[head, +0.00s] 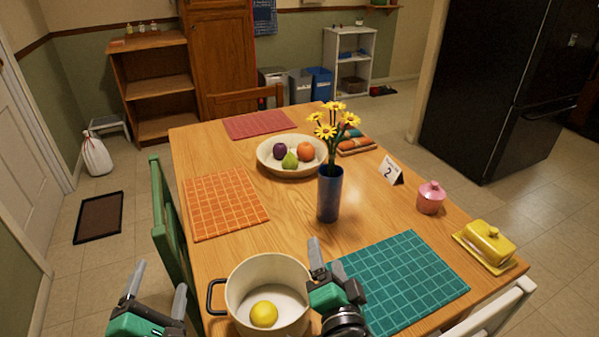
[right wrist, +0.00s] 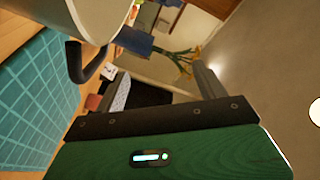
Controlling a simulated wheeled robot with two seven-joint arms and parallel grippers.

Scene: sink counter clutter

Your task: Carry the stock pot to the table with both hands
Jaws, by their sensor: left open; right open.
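The cream stock pot (head: 236,310) is upright at the near edge of the wooden table (head: 290,212), with a yellow lemon (head: 264,314) inside. Its dark left handle (head: 214,297) shows in the head view; the right one is hidden there behind my right gripper. My left gripper (head: 158,287) is open and empty, left of the pot and apart from it. My right gripper (head: 325,258) is open close beside the pot's right side. The right wrist view shows the pot wall (right wrist: 85,18) and a dark handle (right wrist: 88,62) near one finger, not clamped.
A teal mat (head: 400,283) lies right of the pot and an orange mat (head: 224,203) lies beyond it. A blue vase (head: 329,195) with yellow flowers, a fruit bowl (head: 280,165), a pink jar (head: 430,198) and a yellow butter dish (head: 488,243) stand on the table. A green chair (head: 170,232) is at left.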

